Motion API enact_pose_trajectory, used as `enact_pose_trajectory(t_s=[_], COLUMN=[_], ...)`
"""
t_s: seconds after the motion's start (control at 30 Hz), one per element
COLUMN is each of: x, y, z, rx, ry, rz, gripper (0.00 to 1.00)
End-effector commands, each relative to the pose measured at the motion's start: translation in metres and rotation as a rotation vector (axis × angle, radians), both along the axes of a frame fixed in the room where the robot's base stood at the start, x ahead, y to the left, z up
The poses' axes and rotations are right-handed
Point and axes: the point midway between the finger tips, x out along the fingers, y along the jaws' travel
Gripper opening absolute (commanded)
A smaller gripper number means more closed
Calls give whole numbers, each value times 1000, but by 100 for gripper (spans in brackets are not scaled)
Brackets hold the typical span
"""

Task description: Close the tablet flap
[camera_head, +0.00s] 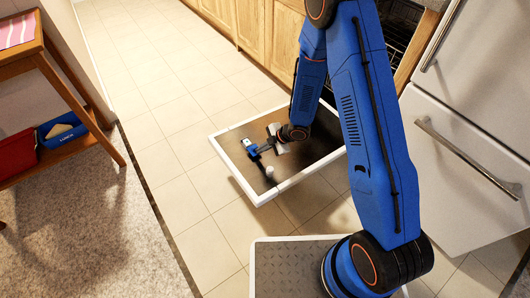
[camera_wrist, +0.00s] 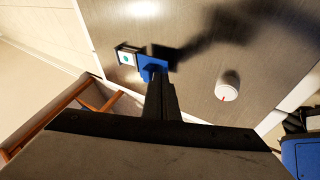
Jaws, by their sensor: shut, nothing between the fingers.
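The tablet compartment (camera_wrist: 126,56) is in the inner face of a lowered white-framed door (camera_head: 236,172). A pale square with a teal dot shows in it, so it appears uncovered. The blue flap (camera_wrist: 150,66) lies beside the compartment, on its right in the wrist view; in the head view the flap (camera_head: 253,152) is a small blue patch. My gripper (camera_wrist: 158,78) is shut and empty, its black fingertips at the flap's near edge. I cannot tell whether they touch it. In the head view my gripper (camera_head: 263,149) is small and low over the door.
A white round knob with a red mark (camera_wrist: 227,88) stands on the door panel right of my gripper. A white fridge with a bar handle (camera_head: 468,158) is at the right. A wooden shelf (camera_head: 62,92) is at the left. Tiled floor (camera_head: 170,120) left of the door is clear.

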Motion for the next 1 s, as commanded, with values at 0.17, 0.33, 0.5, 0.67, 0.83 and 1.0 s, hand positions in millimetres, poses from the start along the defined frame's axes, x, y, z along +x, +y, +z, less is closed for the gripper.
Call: enact_pose_trajectory(t_s=[0.17, 0.33, 0.5, 0.67, 0.83, 1.0], x=[2, 2, 16, 45, 62, 64], y=[1, 1, 11, 31, 42, 43], z=[0, 0, 0, 0, 0, 1], rx=[0, 0, 1, 1, 0, 0], ry=[0, 0, -2, -2, -1, -1], rz=[0, 0, 2, 2, 1, 0], gripper=[0, 0, 0, 0, 0, 0])
